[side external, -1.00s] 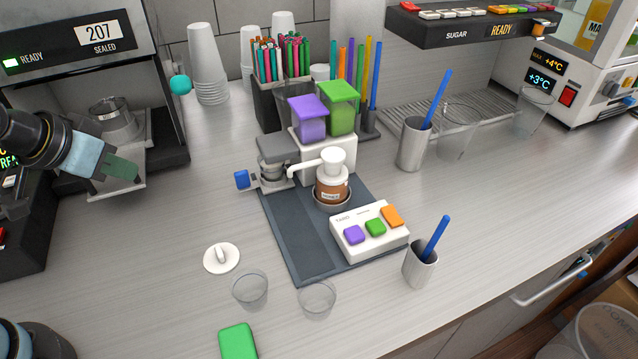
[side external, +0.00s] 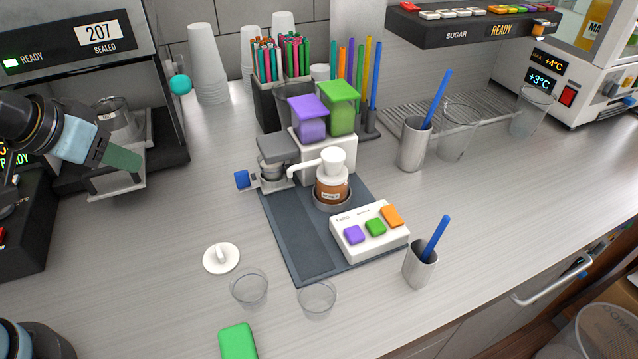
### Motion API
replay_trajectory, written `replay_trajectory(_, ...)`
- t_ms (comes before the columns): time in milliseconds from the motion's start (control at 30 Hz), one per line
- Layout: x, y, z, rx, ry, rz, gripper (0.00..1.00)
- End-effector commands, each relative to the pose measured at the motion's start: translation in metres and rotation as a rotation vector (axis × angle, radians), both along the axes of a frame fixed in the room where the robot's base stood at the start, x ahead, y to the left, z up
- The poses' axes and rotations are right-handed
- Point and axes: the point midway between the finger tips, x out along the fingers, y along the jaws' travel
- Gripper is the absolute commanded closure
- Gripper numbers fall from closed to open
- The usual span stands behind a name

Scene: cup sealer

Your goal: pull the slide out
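The cup sealer (side external: 75,45) stands at the upper left, its displays reading READY and 207 SEALED. Its grey slide (side external: 118,187) shows as a plate low at the front of the machine, with a round metal cup holder (side external: 116,116) above and behind it. My gripper (side external: 124,158) has a light blue body and green fingers, and comes in from the left. The fingers overlap the slide's front in the picture and hide part of it. I cannot tell whether they touch it, or how far apart they are.
A teal knob (side external: 180,84) sticks out at the sealer's right side. Stacked cups (side external: 208,65) stand behind it. A dark mat (side external: 300,235) with a dispenser and button box lies mid-counter. A white lid (side external: 221,258) and clear cups (side external: 249,289) are in front. Counter right of the slide is clear.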

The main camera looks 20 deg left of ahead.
Motion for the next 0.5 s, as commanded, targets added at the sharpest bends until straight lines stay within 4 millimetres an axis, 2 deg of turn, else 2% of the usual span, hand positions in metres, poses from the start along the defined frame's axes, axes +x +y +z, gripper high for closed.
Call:
replay_trajectory(200,-0.001,0.0,0.07,0.0,0.0,0.0,0.6)
replay_trajectory(500,0.0,0.0,0.156,0.0,0.0,0.0,0.6)
